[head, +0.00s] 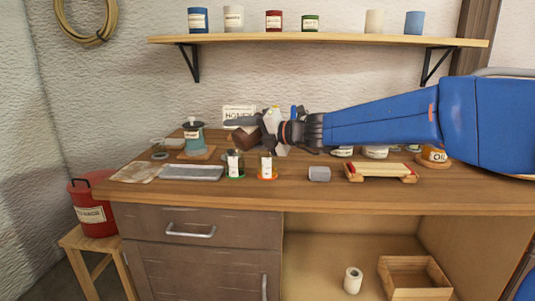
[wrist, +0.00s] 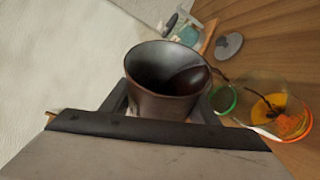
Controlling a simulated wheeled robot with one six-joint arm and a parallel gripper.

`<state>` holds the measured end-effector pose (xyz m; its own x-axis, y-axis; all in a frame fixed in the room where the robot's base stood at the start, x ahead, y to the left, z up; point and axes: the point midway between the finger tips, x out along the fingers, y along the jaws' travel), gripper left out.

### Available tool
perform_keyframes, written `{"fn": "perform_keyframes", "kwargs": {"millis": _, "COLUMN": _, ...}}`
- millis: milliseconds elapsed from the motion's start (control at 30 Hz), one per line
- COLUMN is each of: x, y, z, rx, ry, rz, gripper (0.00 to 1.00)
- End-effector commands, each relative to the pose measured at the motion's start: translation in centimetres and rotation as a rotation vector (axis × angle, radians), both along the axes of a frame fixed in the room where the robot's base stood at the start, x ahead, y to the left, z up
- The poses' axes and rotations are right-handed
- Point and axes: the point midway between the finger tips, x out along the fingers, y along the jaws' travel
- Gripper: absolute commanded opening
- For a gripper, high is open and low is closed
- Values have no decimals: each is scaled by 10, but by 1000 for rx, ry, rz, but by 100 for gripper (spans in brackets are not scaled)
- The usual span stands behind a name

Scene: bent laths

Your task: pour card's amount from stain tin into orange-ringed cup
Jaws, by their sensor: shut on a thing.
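My gripper (head: 264,135) is shut on the dark brown stain tin (head: 246,139), held tilted above the two cups. In the wrist view the tin (wrist: 165,85) stands between the jaws, with dark liquid toward its right lip. A thin dark strand runs from that lip to the orange-ringed cup (wrist: 272,104), where a dark patch shows inside. In the head view the orange-ringed cup (head: 267,167) stands right of the green-ringed cup (head: 235,164); both have white labels. A white card (head: 238,113) at the wall is partly hidden; its amount is not readable.
A teal jar (head: 193,138) stands at the left behind a grey tray (head: 191,173). A grey block (head: 319,174) and a wooden rack (head: 381,172) lie right of the cups. The bench's front strip is clear.

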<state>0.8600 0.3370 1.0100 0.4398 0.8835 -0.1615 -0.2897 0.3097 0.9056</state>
Motion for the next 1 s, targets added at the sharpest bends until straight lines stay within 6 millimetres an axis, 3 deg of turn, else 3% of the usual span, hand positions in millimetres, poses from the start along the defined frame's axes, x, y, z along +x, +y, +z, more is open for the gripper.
{"fn": "perform_keyframes", "kwargs": {"millis": 1000, "x": -8, "y": 9, "z": 0, "rx": 17, "ry": 15, "rz": 0, "gripper": 26}}
